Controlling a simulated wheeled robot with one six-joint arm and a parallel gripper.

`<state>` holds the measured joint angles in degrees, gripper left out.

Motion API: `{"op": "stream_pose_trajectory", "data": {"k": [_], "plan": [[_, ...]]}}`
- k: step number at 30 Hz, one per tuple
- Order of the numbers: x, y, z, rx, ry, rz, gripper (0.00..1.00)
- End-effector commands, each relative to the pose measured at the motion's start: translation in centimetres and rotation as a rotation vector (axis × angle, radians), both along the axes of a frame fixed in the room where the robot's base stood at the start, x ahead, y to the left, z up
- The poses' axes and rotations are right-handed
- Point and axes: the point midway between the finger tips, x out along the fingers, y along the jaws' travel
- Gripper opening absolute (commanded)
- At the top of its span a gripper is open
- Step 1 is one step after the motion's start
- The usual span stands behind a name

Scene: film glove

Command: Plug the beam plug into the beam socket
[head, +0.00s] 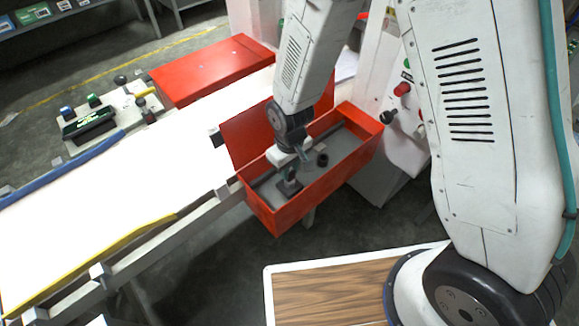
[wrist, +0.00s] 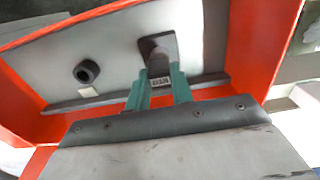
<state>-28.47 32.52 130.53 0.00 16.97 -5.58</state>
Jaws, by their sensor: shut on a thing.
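My gripper (head: 291,172) reaches down into the open red box. In the wrist view its teal fingers (wrist: 158,92) are shut on a dark cylindrical plug (wrist: 159,66) with a small label. The plug's far end meets a dark square plate (wrist: 171,43) on the box floor; I cannot tell whether it is inserted or just touching. The plate also shows in the head view (head: 289,188). A dark round ring with a hole (wrist: 86,72) stands apart from it, with a pale label beside it; it also shows in the head view (head: 322,159). Which fitting is the beam socket is not readable.
The red box's walls (head: 330,187) surround the gripper closely, and its raised lid (head: 248,137) stands at the left. A white conveyor (head: 130,185) runs to the left. A panel with a red button (head: 402,89) stands at the right.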

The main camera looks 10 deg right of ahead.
Motion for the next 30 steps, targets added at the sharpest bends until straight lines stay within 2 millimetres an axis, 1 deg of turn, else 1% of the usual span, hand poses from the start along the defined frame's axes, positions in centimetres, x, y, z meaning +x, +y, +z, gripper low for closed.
{"op": "stream_pose_trajectory", "data": {"k": [12,13,15,23,25,28,30], "plan": [[0.0,0.0,-0.6,0.001,-0.001,0.000,0.01],[0.0,0.0,-0.6,0.001,-0.001,0.000,0.31],[0.0,0.0,-0.6,0.001,-0.001,0.000,0.48],[0.0,0.0,-0.6,0.001,-0.001,0.000,0.48],[0.0,0.0,-0.3,0.001,-0.002,0.000,0.48],[0.1,0.0,0.8,0.002,-0.003,0.000,0.48],[0.1,0.0,1.9,0.002,-0.003,0.000,0.48]]}}
